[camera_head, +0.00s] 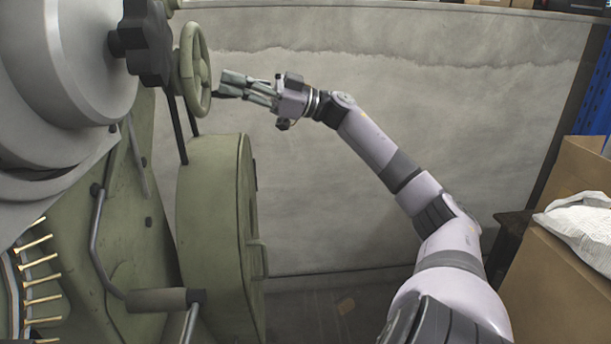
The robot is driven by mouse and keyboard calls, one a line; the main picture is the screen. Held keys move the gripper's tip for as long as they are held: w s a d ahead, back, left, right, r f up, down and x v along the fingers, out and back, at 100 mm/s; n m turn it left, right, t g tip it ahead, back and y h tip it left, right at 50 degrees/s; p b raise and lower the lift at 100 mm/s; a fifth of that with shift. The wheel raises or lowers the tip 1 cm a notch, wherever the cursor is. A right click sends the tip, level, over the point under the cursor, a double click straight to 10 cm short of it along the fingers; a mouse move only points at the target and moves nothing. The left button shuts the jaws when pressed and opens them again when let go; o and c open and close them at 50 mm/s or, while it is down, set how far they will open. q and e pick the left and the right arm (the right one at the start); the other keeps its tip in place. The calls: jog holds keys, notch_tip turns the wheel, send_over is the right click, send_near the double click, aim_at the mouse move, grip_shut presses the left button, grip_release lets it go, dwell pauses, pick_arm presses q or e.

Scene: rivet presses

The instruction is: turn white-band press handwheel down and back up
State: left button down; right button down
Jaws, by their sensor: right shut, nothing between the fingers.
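A pale green handwheel (196,70) stands at the upper left on a green press (210,215), seen nearly edge-on. A black lobed knob (147,42) sits just left of it. My right gripper (229,86) is shut and empty just right of the wheel, its fingers pointing left towards the rim. A small dark piece shows at the rim by the fingertips; I cannot tell whether they touch it. No white band shows on the part of the press in view. My left gripper is not in view.
A large grey cylinder (75,60) fills the upper left. A lever with a grey-brown grip (155,300) juts out low on the press. A row of brass pins (40,262) is at lower left. Cardboard boxes (560,270) with a white bag (585,225) stand at right.

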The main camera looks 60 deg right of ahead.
notch_tip(320, 180, up, 10)
jog(key=w+d+m+t+h+p, duration=0.25)
jog(key=m+h+p, duration=0.35)
jog(key=m, duration=0.7)
jog(key=s+d+f+y+b, duration=0.1)
jog(key=s+d+f+b, duration=0.3)
jog(key=s, duration=0.5)
jog(key=w+d+f+m+t+h+b, duration=0.1)
jog(key=w+d+f+m+t+h, duration=0.15)
jog(key=d+f, duration=0.45)
jog(key=w+d+f+m+t+h+b, duration=0.15)
jog(key=d+f+h, duration=0.25)
jog(key=f, duration=0.5)
jog(key=d+f+m+g+h, duration=0.1)
jog(key=d+f+h, duration=0.1)
jog(key=f, duration=0.9)
jog(key=d+f+m+g+h, duration=0.1)
jog(key=f+h, duration=0.4)
jog(key=f, duration=0.7)
jog(key=shift+w+d+f+m+g+p, duration=0.2)
jog(key=shift+d+m+g+p, duration=0.15)
jog(key=shift+d+m, duration=0.35)
jog(key=shift+d, duration=0.1)
